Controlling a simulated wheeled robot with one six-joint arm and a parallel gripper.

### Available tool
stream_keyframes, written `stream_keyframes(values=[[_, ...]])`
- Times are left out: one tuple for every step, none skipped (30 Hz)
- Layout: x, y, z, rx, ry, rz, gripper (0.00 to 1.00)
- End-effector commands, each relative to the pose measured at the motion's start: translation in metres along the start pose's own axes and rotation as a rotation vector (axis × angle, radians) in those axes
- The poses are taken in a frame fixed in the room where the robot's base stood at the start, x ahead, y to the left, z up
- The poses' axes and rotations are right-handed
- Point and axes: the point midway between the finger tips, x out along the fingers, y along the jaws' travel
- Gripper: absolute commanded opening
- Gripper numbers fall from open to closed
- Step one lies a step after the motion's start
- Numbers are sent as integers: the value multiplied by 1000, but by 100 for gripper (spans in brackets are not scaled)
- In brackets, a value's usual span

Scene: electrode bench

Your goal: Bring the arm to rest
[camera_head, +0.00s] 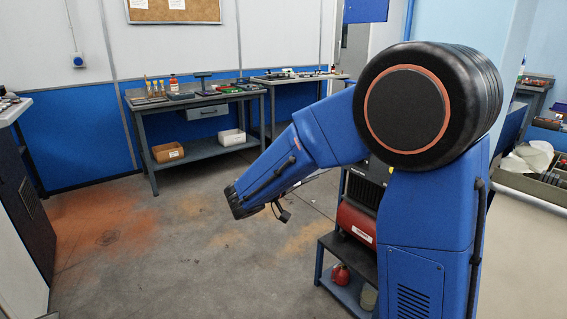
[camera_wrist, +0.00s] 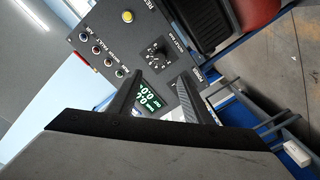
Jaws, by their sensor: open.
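My blue arm stands large at the right of the head view, its forearm slanting down to the left and ending in a dark wrist above the floor. The fingers cannot be made out there. In the wrist view my gripper (camera_wrist: 161,72) has its two dark fingers spread apart, with nothing held between them. Beyond the fingers is a dark control panel (camera_wrist: 115,38) with a yellow button, a dial, several small coloured buttons and a green lit display (camera_wrist: 149,97), partly hidden by the fingers and the gripper body.
A grey workbench (camera_head: 205,97) with bottles and tools stands by the back wall, boxes on its lower shelf. A dark cart (camera_head: 345,245) with a red cylinder (camera_head: 355,222) stands beside my arm. A cabinet (camera_head: 22,195) is at left. The middle floor (camera_head: 180,240) is clear.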

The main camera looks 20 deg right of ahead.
Motion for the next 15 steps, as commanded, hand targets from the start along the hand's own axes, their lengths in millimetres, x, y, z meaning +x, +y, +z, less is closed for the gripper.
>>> stream_keyframes(values=[[0, 0, 0, 0, -1, 0, 45], [0, 1, 1, -1, -3, 0, 45], [1, 2, 2, -5, -9, -1, 45], [2, 5, 4, -9, -18, -3, 45], [4, 8, 7, -15, -31, -5, 45], [7, 13, 13, -26, -55, -11, 45], [10, 18, 19, -37, -77, -17, 45], [12, 24, 26, -50, -104, -24, 45], [15, 32, 36, -69, -143, -37, 45], [18, 39, 45, -85, -175, -50, 45], [20, 46, 54, -101, -210, -63, 45], [22, 54, 67, -122, -254, -86, 45], [23, 60, 76, -137, -287, -103, 45], [23, 66, 86, -152, -318, -123, 45], [23, 74, 98, -170, -360, -150, 45]])
